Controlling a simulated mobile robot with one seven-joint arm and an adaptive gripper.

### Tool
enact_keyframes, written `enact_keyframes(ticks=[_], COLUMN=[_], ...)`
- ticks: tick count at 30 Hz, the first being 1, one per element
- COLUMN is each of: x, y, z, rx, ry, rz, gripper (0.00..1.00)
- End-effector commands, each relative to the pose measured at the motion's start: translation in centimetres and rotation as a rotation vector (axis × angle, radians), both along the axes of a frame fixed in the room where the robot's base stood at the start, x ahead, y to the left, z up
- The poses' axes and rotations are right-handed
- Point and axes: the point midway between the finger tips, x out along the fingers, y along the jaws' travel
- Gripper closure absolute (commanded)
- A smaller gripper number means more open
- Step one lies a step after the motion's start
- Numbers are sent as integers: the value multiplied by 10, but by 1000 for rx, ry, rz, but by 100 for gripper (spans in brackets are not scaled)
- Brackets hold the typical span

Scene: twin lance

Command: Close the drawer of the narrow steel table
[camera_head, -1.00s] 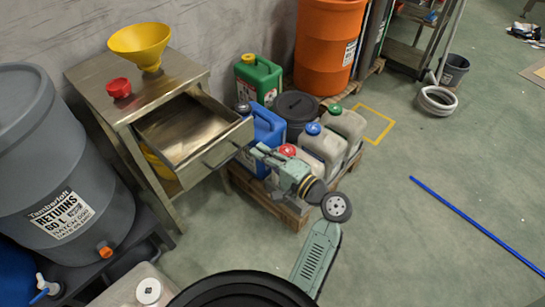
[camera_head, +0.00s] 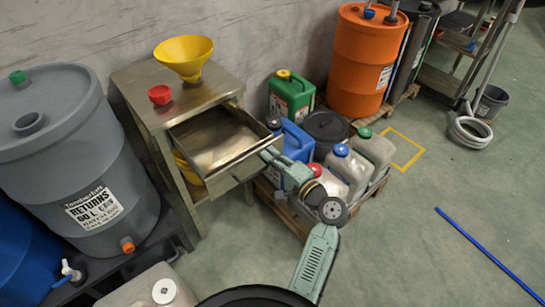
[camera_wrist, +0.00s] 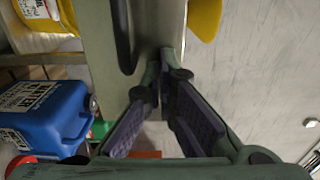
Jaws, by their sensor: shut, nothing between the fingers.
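The narrow steel table (camera_head: 140,82) stands against the wall at left centre in the head view. Its drawer (camera_head: 215,140) is pulled out and looks empty inside. My gripper (camera_head: 268,154) is at the right part of the drawer front (camera_head: 232,172). In the wrist view the drawer front (camera_wrist: 143,70) fills the upper middle, with its dark handle (camera_wrist: 123,38) left of my fingertips. My fingers (camera_wrist: 166,58) are shut with nothing between them, their tips at the panel. Whether they touch it I cannot tell.
A yellow funnel (camera_head: 184,56) and red cap (camera_head: 159,95) sit on the table. A grey drum (camera_head: 70,150) stands left. A blue canister (camera_head: 297,145) and other containers stand on a pallet close beside the drawer and my arm. Open floor lies at right, with a blue rod (camera_head: 490,257).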

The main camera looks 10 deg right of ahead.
Motion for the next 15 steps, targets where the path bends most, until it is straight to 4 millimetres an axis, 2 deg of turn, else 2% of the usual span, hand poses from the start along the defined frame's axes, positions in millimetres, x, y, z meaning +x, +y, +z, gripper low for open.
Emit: enact_keyframes(ticks=[5,8,15], x=[24,46,111], y=[16,29,68], z=[0,-1,-2], rx=[-1,-2,-2], ry=[-1,-1,-2], rz=[6,7,7], gripper=[100,100,100])
